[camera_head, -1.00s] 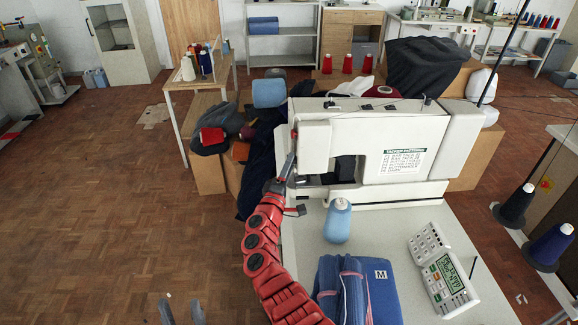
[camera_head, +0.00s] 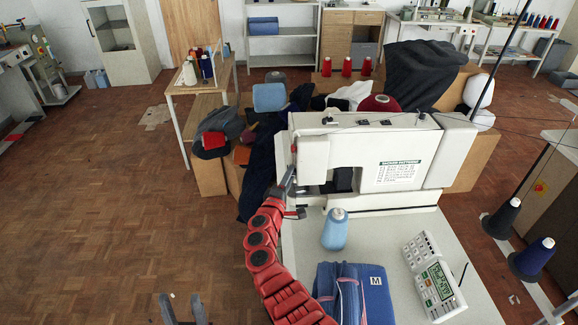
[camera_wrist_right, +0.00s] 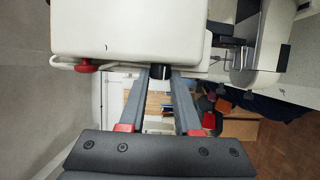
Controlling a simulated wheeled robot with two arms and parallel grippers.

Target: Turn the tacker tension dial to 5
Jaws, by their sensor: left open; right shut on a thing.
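The tacker (camera_head: 370,135) is a white sewing machine with a printed label on its front, standing on a pale table. The tension dial (camera_wrist_right: 160,71) is a small black knob with a light mark, seen in the right wrist view at the machine head's edge. My right gripper (camera_wrist_right: 159,74) has its two grey fingertips shut on the dial's sides. In the head view my right gripper (camera_head: 290,180) is at the machine's left end; the dial cannot be made out there and its number cannot be read. My left gripper (camera_head: 182,308) is open and empty, low at the left.
A red knob (camera_wrist_right: 86,66) sits beside the dial on the machine head. A blue thread cone (camera_head: 335,230), folded blue cloth (camera_head: 352,292) and a control panel (camera_head: 434,277) are on the table. Piled clothes (camera_head: 262,150) lie behind my right arm.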

